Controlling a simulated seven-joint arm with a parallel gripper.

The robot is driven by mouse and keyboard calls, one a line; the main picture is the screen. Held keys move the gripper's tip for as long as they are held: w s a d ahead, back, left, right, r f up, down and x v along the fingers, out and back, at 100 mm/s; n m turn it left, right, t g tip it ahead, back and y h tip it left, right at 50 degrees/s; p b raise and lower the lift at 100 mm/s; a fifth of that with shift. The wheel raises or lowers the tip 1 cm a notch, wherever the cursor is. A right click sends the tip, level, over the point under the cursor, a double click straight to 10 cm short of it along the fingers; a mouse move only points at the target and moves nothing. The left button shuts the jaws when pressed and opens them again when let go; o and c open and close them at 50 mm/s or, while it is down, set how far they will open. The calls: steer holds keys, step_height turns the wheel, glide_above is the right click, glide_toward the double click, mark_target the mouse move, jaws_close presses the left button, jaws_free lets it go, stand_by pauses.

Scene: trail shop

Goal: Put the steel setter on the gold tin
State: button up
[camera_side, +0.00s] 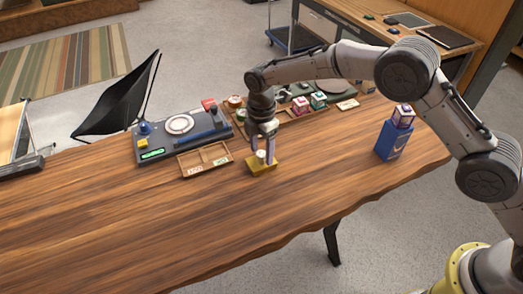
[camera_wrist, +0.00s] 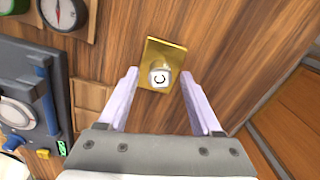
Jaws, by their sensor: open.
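The gold tin (camera_side: 263,168) sits on the wooden table in the side view, near its middle. It also shows in the wrist view (camera_wrist: 156,53). A small pale steel piece with a dark C-like mark, which looks like the steel setter (camera_wrist: 160,77), is on top of the gold tin. In the side view the setter (camera_side: 261,155) shows between my fingers. My gripper (camera_side: 264,135) is above the tin, pointing down. Its fingers (camera_wrist: 158,75) are apart on either side of the setter, with visible gaps, and hold nothing.
A wooden two-part tray (camera_side: 205,160) lies just left of the tin. Behind it is a dark device with a round dial (camera_side: 180,124). A blue box (camera_side: 392,141) with a patterned cube on top stands at the right. The table's front left is clear.

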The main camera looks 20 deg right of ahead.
mark_target(262, 153)
step_height(262, 153, up, 12)
steer(key=shift+f, duration=0.15)
stand_by(0.3)
steer(key=s+d+r+m+t, duration=0.3)
steer(key=s+d+r+m, duration=0.6)
steer(key=s+d+r, duration=0.5)
steer(key=s+d+f+m+t, duration=0.1)
steer(key=s+d+m, duration=0.4)
steer(key=s, duration=0.6)
steer(key=s+d+f+m+t, duration=0.1)
steer(key=s+d+f+m, duration=0.1)
steer(key=s+d+m, duration=0.4)
steer(key=s, duration=0.5)
steer(key=shift+f+m+t, duration=0.15)
steer(key=shift+m+t, duration=0.15)
steer(key=shift+m, duration=0.1)
